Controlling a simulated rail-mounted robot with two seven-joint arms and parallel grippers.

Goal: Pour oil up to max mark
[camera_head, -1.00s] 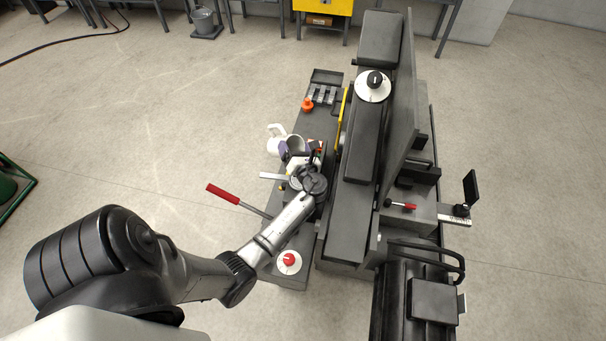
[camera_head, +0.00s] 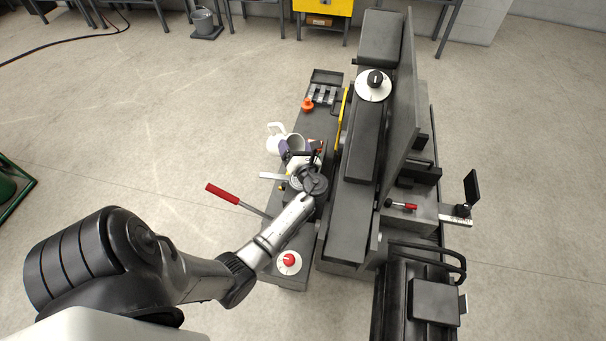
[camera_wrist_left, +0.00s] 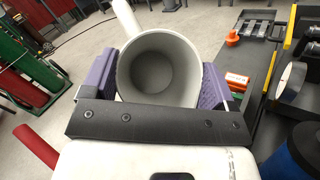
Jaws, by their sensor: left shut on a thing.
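A white jug (camera_head: 273,145) shows beyond my left gripper (camera_head: 294,152) in the head view. In the left wrist view the jug (camera_wrist_left: 158,70) sits between the two purple finger pads of my left gripper (camera_wrist_left: 158,82), which is shut on it. I look into its round mouth; the inside is plain grey, and I cannot tell whether it holds oil. A white tube-like part, handle or spout, sticks out at its far side. The jug is over or beside the narrow dark bench. No max mark can be made out. My right gripper is not in view.
An orange knob or cap (camera_head: 307,105) sits by a dark tray (camera_head: 325,91) at the bench's far end. A red-handled lever (camera_head: 223,193) sticks out left. A red button (camera_head: 289,259) is at the near end. The tall dark machine (camera_head: 350,220) stands close on the right.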

